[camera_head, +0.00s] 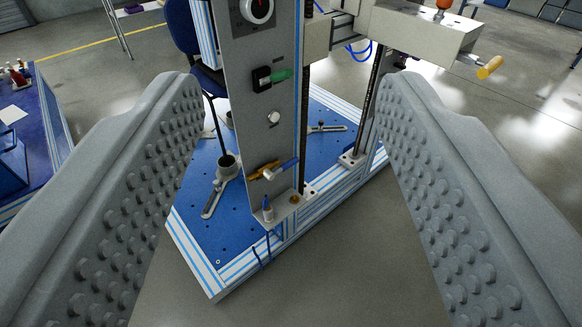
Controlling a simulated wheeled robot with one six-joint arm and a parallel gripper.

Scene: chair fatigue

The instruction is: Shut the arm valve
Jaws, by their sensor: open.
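My gripper (292,88) is open and empty, its two grey studded fingers at the left and right of the view. Between them, farther off, stands a grey upright panel (262,125). No readable label shows which one is the arm valve. My fingers touch neither of them.
A blue perforated base plate (240,220) lies below. A blue table (50,125) stands left.

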